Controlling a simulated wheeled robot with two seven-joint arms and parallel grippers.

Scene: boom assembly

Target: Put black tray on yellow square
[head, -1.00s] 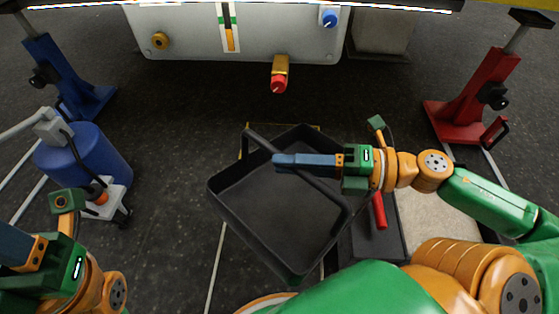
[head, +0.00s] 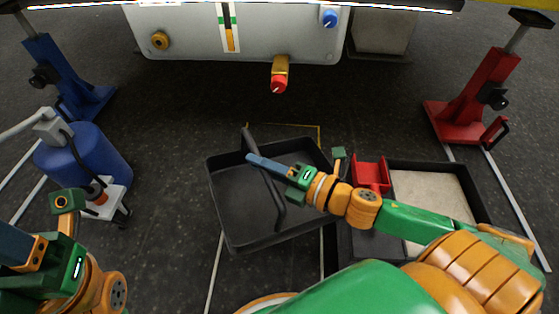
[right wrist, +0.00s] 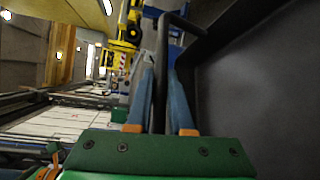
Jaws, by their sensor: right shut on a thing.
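The black tray (head: 237,200) hangs or rests in the middle of the head view, with a bar handle across its top. My right gripper (head: 262,164) is shut on that handle; in the right wrist view the handle (right wrist: 161,75) runs between the two blue fingers (right wrist: 163,100), with the tray wall (right wrist: 240,80) to the right. The yellow square (head: 300,125) shows as a thin outline on the floor, its far edge and far right corner visible beyond the tray; the tray hides the rest. My left gripper (head: 14,246) is at the left edge, partly cut off.
A second black tray (head: 480,200) with a pale slab (head: 430,195) and a red part (head: 371,172) lies to the right. A blue cylinder (head: 85,165) stands left. Blue (head: 65,75) and red (head: 475,95) stands flank a grey panel (head: 190,30) at the far side. Dark floor lies between.

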